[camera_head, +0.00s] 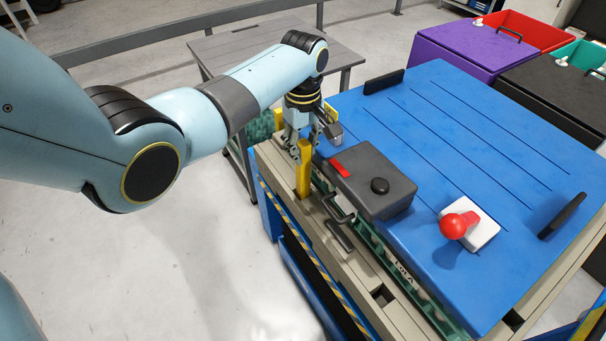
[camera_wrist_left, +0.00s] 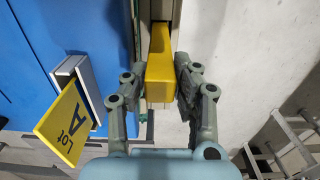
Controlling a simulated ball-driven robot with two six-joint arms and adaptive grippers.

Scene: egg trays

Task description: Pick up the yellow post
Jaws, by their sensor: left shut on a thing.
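The yellow post (camera_head: 303,170) stands upright at the left edge of the blue-topped table in the head view. It also shows in the left wrist view (camera_wrist_left: 159,65), between the two fingers. My left gripper (camera_head: 307,150) is at the upper part of the post and is shut on it. In the left wrist view, the fingers (camera_wrist_left: 160,88) flank the post on both sides. My right gripper is not in view.
A dark box (camera_head: 370,185) with a red strip and black knob is right of the post. A red ball handle (camera_head: 454,226) stands on a white base. The blue top (camera_head: 450,130) is mostly clear. A yellow "Lot A" sign (camera_wrist_left: 66,122) is near the gripper.

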